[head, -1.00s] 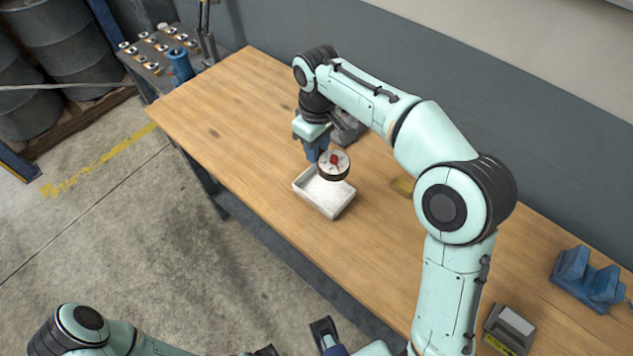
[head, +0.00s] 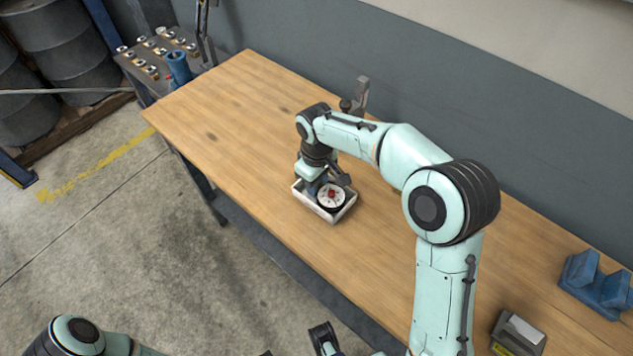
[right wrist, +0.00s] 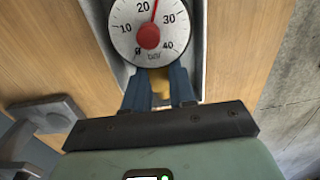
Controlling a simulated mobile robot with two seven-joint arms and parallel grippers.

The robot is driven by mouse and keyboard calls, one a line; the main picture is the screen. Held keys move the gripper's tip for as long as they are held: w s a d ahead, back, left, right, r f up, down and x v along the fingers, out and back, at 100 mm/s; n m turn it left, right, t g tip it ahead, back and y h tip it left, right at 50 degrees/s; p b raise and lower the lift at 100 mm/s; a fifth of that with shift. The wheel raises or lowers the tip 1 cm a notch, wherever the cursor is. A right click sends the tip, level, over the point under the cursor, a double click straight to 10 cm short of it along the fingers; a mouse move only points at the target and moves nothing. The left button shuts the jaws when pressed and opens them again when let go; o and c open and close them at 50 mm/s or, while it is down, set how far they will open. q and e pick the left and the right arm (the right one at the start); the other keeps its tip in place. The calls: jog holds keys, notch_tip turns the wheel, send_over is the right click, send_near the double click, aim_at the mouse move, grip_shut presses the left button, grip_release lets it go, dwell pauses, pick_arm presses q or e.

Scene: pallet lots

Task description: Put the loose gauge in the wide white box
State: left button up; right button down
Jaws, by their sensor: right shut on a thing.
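The gauge (head: 331,197) has a round white dial with a red centre and a dark rim. It is low inside the walls of the wide white box (head: 311,207), which stands on the wooden bench. My right gripper (head: 316,188) reaches down into the box. In the right wrist view its blue fingers (right wrist: 160,92) are shut on the brass stem below the gauge dial (right wrist: 150,32), with the box wall (right wrist: 196,50) alongside. Whether the gauge touches the box floor is hidden. Part of my left gripper (head: 323,340) shows at the bottom edge; its jaws are mostly cut off.
A grey stand (head: 362,96) is behind my right arm on the wooden bench (head: 235,115). A blue cradle (head: 597,284) and a grey box-like device (head: 518,333) are at the right. The bench left of the box is clear.

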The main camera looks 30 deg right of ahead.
jog(key=shift+f, duration=0.15)
jog(key=c, duration=0.9)
grip_release()
notch_tip(320, 180, up, 12)
jog(key=shift+r+p, duration=0.2)
jog(key=shift+p, duration=1)
